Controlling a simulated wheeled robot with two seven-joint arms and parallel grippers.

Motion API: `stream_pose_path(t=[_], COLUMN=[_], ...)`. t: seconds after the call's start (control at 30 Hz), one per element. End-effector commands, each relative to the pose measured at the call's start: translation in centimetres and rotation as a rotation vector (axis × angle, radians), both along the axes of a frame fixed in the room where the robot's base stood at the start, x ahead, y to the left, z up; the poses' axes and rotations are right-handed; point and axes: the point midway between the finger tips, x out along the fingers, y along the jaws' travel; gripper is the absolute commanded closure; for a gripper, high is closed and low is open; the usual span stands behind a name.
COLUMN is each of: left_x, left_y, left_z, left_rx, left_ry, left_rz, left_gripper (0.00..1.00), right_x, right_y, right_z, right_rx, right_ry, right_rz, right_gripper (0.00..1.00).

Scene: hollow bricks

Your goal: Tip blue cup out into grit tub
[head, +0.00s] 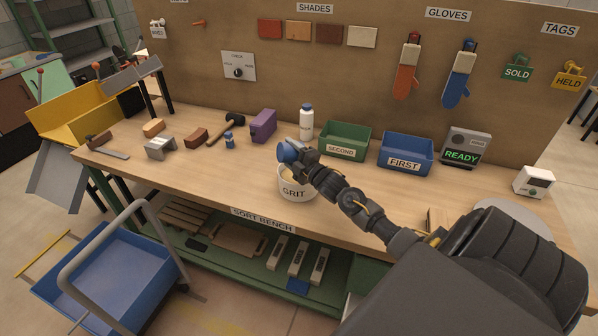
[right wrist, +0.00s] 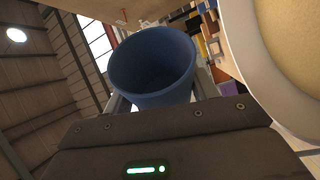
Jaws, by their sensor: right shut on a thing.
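The blue cup (head: 287,152) is held by my right gripper (head: 303,156) above the left part of the grit tub's rim, tilted in the head view. In the right wrist view the cup (right wrist: 150,85) sits between the two fingers, its round mouth showing and its inside dark; I see no grit in it, but the bottom is too dark to be sure. The white grit tub (head: 294,193) stands on the bench below the gripper, with some pale grit visible inside. In the right wrist view the tub's rim (right wrist: 252,75) and sandy fill are at the right. My left gripper is not in view.
Behind the tub stand a white bottle (head: 306,122), a green SECOND bin (head: 344,154) and a blue FIRST bin (head: 405,165). The bench front is mostly clear.

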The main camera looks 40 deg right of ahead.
Motion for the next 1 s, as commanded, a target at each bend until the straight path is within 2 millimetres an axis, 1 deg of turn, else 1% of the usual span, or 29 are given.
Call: stream_pose_path(t=[0.13, 0.33, 0.43, 0.77, 0.87, 1.0], left_x=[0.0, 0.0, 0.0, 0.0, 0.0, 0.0], left_y=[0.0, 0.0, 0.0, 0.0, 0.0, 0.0], left_z=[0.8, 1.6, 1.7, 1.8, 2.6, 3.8], left_rx=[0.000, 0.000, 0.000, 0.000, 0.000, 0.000], left_ry=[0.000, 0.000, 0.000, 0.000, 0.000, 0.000], left_rz=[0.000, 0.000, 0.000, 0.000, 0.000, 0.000], left_gripper=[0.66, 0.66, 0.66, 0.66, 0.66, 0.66], right_x=[0.2, 0.4, 0.5, 0.5, 0.5, 0.6], right_y=[0.4, 1.1, 1.2, 1.2, 1.3, 1.5], right_z=[-0.2, -1.3, -1.6, -1.6, -1.3, -1.3], right_rx=[-0.135, -0.360, -0.407, -0.426, -0.498, -0.656], right_ry=[0.051, 0.139, 0.157, 0.164, 0.191, 0.253], right_rz=[0.001, 0.001, 0.000, 0.000, 0.000, 0.001], right_gripper=[0.72, 0.72, 0.72, 0.72, 0.72, 0.72])
